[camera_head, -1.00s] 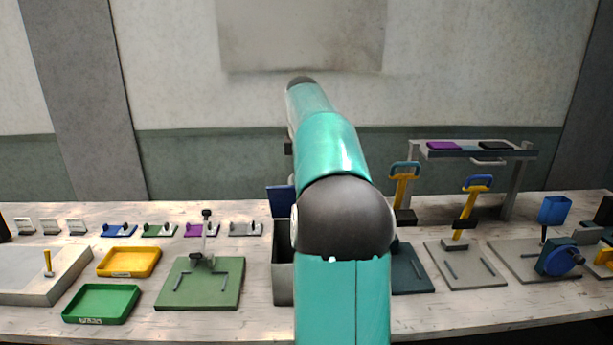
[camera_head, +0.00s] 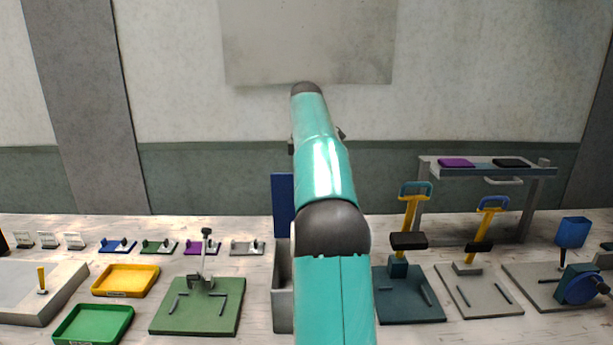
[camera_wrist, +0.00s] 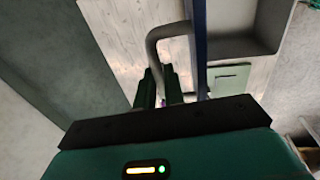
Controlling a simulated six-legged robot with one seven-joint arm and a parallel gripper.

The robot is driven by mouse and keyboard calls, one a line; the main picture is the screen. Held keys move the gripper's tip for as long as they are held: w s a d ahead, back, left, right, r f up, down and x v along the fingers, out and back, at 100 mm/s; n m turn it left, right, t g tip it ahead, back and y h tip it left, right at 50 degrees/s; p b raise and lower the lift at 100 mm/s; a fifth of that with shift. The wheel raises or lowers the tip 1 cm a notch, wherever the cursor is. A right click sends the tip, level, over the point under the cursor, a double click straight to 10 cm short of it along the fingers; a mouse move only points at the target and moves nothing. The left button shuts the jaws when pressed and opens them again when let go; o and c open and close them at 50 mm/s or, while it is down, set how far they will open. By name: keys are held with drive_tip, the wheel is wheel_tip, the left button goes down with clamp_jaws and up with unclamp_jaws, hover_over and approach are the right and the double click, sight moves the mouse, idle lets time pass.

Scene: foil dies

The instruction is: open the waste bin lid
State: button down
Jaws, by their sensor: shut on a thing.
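The waste bin (camera_head: 282,312) is a grey open box at the middle of the bench, partly hidden behind my arm in the head view. Its blue lid (camera_head: 283,205) stands about upright above the bin's back. In the wrist view the lid (camera_wrist: 201,45) shows nearly edge-on, with a grey bent handle (camera_wrist: 153,42) on its left side. The bin's grey inside (camera_wrist: 245,46) shows to the right of the lid. My gripper (camera_wrist: 162,80) has its dark green fingers shut on the handle. In the head view my arm hides the gripper.
A green base with a small lever press (camera_head: 195,308) stands left of the bin, with yellow (camera_head: 126,280) and green (camera_head: 93,325) trays beyond. A dark teal press base (camera_head: 410,308) stands close on the right. A raised shelf (camera_head: 485,170) is at the back right.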

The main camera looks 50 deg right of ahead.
drive_tip(key=shift+w+d, duration=0.7)
drive_tip(key=shift+d, duration=0.05)
drive_tip(key=c, duration=1.5)
unclamp_jaws()
drive_tip(key=shift+f, duration=0.1)
